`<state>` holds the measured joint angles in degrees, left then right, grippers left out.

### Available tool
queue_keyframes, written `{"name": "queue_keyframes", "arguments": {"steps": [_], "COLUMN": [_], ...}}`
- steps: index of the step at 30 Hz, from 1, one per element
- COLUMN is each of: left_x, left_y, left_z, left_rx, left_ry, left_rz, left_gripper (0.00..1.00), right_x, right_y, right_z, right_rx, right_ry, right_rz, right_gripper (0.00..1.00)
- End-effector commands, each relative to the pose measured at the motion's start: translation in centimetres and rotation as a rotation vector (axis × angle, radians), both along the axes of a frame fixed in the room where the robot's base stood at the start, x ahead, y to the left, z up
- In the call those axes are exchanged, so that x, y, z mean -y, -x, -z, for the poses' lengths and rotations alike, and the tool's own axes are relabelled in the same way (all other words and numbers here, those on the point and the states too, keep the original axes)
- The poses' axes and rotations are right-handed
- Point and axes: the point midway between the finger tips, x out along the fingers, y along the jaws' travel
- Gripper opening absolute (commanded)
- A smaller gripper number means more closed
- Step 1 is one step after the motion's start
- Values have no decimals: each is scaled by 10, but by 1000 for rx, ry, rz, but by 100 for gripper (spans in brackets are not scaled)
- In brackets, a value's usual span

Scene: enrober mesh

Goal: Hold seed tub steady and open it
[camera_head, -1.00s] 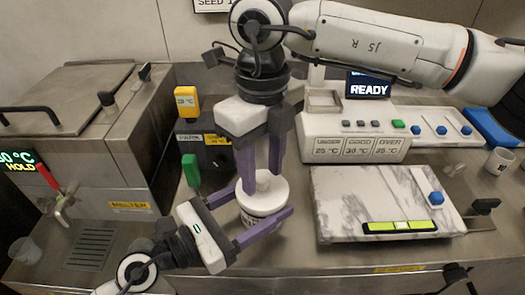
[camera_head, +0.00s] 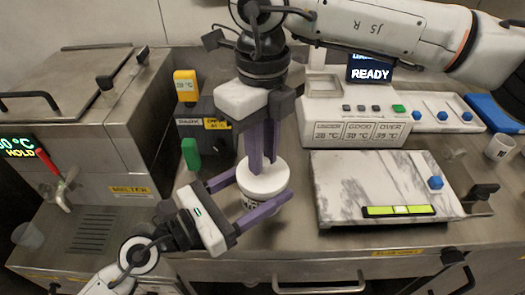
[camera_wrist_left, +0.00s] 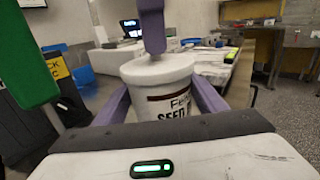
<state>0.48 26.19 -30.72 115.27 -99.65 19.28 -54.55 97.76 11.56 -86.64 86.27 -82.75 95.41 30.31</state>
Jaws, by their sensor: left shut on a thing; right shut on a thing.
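The seed tub (camera_head: 257,205) is a white round tub standing upright on the steel counter, with its white lid (camera_head: 266,184) on top. In the left wrist view the tub (camera_wrist_left: 174,104) shows a dark band and "SEED" lettering. My left gripper (camera_head: 264,190) comes from the lower left and is shut on the tub, one purple finger along each side. My right gripper (camera_head: 265,163) points down from above, its fingers close together at the middle of the lid, shut on the lid's knob. The knob is hidden between the fingers.
The melter (camera_head: 100,125) stands at the left. A dark unit with a green handle (camera_head: 190,153) stands just behind the tub. A marble slab (camera_head: 345,185) lies at the right, with a display console (camera_head: 352,122) behind it. Counter between tub and slab is clear.

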Motion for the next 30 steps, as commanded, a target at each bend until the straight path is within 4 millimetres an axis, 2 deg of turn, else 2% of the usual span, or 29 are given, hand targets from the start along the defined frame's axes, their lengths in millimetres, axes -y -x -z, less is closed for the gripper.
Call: {"name": "queue_keyframes", "arguments": {"steps": [14, 30], "left_x": [0, 0], "left_y": [0, 0], "left_z": [1, 1], "left_rx": [-1, -1], "left_ry": [0, 0], "left_rz": [0, 0], "left_gripper": [24, 24], "right_x": [0, 0], "right_y": [0, 0], "right_z": [-2, -20], "right_rx": [1, 1], "right_ry": [-1, -1], "right_rz": [0, 0], "right_gripper": [0, 0]}}
